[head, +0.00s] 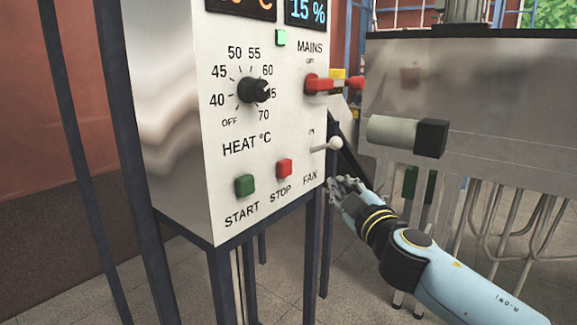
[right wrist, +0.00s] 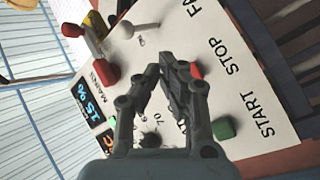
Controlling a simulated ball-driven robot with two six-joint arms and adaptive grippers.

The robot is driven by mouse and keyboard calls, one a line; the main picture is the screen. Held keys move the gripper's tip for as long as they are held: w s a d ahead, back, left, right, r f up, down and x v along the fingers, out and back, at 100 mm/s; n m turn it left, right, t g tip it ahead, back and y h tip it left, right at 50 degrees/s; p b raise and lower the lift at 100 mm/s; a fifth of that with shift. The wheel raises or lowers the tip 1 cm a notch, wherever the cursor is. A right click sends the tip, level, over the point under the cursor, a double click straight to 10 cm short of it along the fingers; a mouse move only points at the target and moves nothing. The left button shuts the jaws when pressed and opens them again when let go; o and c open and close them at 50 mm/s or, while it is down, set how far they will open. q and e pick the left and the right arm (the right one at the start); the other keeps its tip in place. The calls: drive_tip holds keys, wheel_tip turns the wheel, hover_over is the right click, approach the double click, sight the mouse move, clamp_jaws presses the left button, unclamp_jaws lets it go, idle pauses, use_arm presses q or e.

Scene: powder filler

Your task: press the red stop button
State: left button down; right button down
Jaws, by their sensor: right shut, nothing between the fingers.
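The red stop button (head: 284,168) sits low on the white control panel (head: 225,140), above the word STOP. In the right wrist view the red button (right wrist: 197,70) is partly hidden behind a finger. My right gripper (head: 345,184) is shut and empty, to the right of the panel's lower right edge and apart from the button in the head view. Its fingers (right wrist: 172,68) show closed together in the right wrist view. My left gripper is not in view.
A green start button (head: 245,185) is left of the stop button. The fan lever (head: 335,144) with a white ball sticks out to its right. Above are the red mains switch (head: 318,84) and black heat knob (head: 252,89). A grey metal tank (head: 480,100) stands at right.

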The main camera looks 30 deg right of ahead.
sight(285, 168)
drive_tip(key=w+a, duration=0.3)
drive_tip(key=w, duration=0.5)
drive_tip(key=shift+a, duration=0.2)
idle(0.4)
drive_tip(key=shift+w, duration=0.2)
idle(1.0)
drive_tip(key=shift+w+a, duration=0.15)
drive_tip(key=shift+w, duration=0.15)
